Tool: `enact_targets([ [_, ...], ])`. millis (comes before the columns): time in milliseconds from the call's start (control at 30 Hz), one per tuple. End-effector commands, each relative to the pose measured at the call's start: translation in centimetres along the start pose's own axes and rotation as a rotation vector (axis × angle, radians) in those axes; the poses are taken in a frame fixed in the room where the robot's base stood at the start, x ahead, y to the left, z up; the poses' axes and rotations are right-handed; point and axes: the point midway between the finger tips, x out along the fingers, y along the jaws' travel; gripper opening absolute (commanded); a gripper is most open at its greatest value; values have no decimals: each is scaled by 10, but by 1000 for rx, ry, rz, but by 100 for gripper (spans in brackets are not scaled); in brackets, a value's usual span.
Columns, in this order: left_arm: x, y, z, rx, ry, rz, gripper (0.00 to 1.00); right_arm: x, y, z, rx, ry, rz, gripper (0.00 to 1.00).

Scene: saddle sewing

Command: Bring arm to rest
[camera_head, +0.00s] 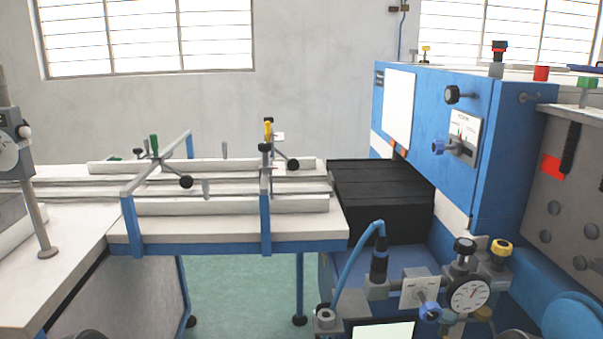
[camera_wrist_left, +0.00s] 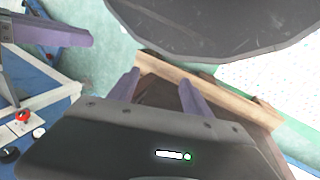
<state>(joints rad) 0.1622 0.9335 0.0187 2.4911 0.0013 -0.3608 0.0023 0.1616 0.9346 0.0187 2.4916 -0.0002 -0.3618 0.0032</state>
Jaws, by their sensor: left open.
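My left gripper (camera_wrist_left: 160,77) shows in the left wrist view. Its two purple fingers stand apart, with nothing held between them. A brown wooden piece (camera_wrist_left: 222,95) lies beyond the fingertips, and I see no grip on it. The lower part of that piece is hidden behind the dark gripper body. Neither gripper shows in the head view.
In the head view, a white-topped table with a blue frame (camera_head: 187,246) adjoins a blue machine (camera_head: 430,120). A gauge and knobs (camera_head: 468,296) stand at the front right. Green floor (camera_head: 235,290) is clear below. A large dark rounded form (camera_wrist_left: 215,25) tops the wrist view.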

Motion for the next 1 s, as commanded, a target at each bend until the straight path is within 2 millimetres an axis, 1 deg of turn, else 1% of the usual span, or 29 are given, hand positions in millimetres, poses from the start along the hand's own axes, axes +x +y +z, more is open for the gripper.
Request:
enact_targets([
  [33, -35, 14, 0, 2, -3, 1, 57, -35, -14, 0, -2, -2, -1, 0],
  [200, -103, 43, 2, 8, -11, 6, 57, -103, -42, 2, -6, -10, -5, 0],
  [300, -133, 56, 4, 10, -15, 8, 57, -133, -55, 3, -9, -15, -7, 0],
  [400, -153, 64, 5, 12, -18, 9, 57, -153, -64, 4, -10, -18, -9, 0],
  [500, -162, 68, 5, 13, -20, 10, 57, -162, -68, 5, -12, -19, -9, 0],
  [567, -164, 69, 6, 13, -21, 10, 57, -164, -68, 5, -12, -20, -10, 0],
  [1000, -161, 68, 6, 13, -21, 10, 57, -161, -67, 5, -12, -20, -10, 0],
])
